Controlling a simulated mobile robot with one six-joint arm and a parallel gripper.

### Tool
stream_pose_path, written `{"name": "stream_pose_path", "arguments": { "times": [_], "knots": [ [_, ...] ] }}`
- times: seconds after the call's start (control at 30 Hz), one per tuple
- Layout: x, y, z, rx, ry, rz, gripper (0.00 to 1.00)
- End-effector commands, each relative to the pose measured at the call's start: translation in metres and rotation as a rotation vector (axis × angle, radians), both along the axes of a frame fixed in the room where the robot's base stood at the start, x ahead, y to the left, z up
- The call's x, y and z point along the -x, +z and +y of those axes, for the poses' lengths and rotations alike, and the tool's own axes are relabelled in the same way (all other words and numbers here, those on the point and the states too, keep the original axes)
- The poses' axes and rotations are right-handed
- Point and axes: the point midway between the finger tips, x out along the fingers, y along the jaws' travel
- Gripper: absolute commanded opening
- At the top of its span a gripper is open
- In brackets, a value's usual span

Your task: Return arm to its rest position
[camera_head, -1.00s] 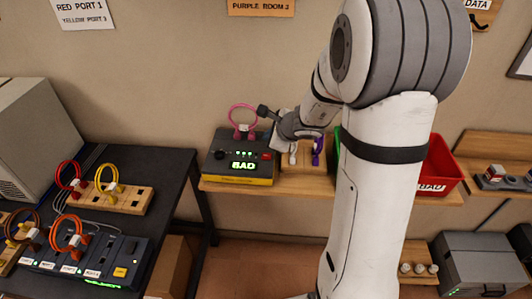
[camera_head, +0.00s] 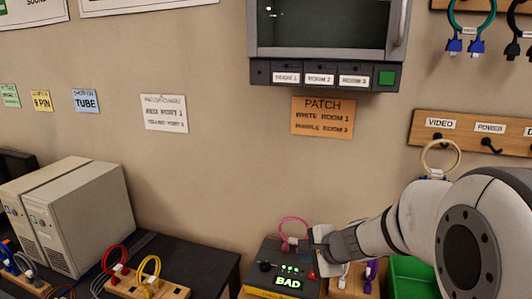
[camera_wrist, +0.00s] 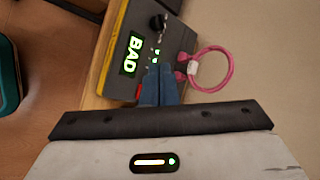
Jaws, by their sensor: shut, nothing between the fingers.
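My arm (camera_head: 400,228) reaches in from the right in the head view, bent, with its wrist extended to the left. My gripper (camera_head: 310,250) is over the right part of a dark tester box (camera_head: 262,274) whose display reads BAD. In the wrist view my gripper (camera_wrist: 157,75) has its blue fingers together with nothing between them, in front of the tester (camera_wrist: 130,50). A pink cable loop (camera_wrist: 230,72) is plugged into the tester, just to the right of the fingers there. Whether the fingers touch the tester or cable I cannot tell.
A green bin (camera_head: 408,275) stands under my arm. White and purple connectors (camera_head: 370,272) sit beside the tester. Red and yellow cables stand on the dark table (camera_head: 205,262) at left.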

Motion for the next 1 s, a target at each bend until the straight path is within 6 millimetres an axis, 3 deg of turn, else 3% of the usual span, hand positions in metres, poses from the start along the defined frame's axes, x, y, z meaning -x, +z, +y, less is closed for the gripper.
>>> {"name": "stream_pose_path", "arguments": {
  "times": [0.1, 0.23, 0.4, 0.5, 0.7, 1.0],
  "knots": [
    [0.047, 0.021, 0.016, 0.164, 0.267, -0.053, 0.00],
    [0.099, 0.031, 0.018, 0.364, 0.537, -0.084, 0.00],
    [0.160, 0.036, -0.001, 0.643, 0.840, -0.081, 0.00],
    [0.186, 0.038, -0.018, 0.786, 0.967, -0.063, 0.00],
    [0.211, 0.042, -0.041, 0.953, 1.095, -0.025, 0.00],
    [0.214, 0.042, -0.045, 0.977, 1.112, -0.017, 0.00]
  ]
}}
